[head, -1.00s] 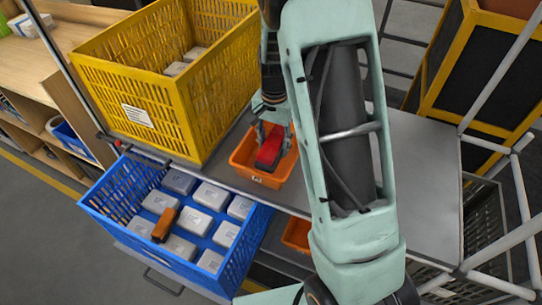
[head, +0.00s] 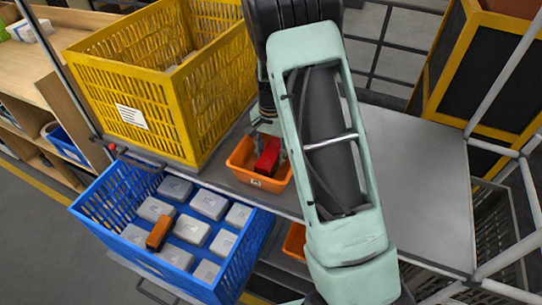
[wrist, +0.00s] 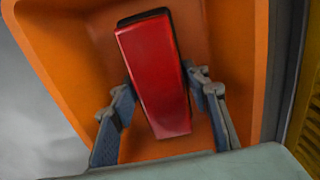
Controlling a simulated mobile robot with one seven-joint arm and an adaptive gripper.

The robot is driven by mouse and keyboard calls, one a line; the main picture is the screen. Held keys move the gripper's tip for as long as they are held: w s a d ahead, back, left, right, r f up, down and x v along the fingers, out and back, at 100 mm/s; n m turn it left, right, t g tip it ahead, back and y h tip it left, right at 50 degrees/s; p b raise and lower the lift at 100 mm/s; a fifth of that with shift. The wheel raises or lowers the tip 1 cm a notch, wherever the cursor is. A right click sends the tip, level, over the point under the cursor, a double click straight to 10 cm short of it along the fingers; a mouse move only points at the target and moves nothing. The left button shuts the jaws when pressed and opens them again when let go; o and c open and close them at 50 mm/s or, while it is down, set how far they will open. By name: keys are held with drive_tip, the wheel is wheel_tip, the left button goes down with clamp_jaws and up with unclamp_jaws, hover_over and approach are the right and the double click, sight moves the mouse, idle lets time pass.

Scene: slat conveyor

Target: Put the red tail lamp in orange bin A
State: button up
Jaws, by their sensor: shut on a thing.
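The red tail lamp (head: 267,157) is inside or just above an orange bin (head: 284,181) on the grey table; I cannot tell whether it touches the bin floor. In the wrist view the red tail lamp (wrist: 154,75) lies lengthwise between the two fingers of my gripper (wrist: 166,98), with the orange bin (wrist: 85,60) around and behind it. My gripper (head: 266,140) reaches down into the bin and is shut on the lamp. The bin's label is too small to read.
A tall yellow crate (head: 185,108) stands left of the bin. A blue crate (head: 262,228) with grey boxes and an orange-brown block (head: 160,233) is in front. Another orange bin (head: 293,241) sits lower down. The grey tabletop (head: 425,180) to the right is clear.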

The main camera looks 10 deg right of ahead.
sight(271, 151)
drive_tip(key=shift+f, duration=0.15)
drive_tip(key=o, duration=1.3)
wheel_tip(271, 151, up, 12)
drive_tip(key=shift+r, duration=0.15)
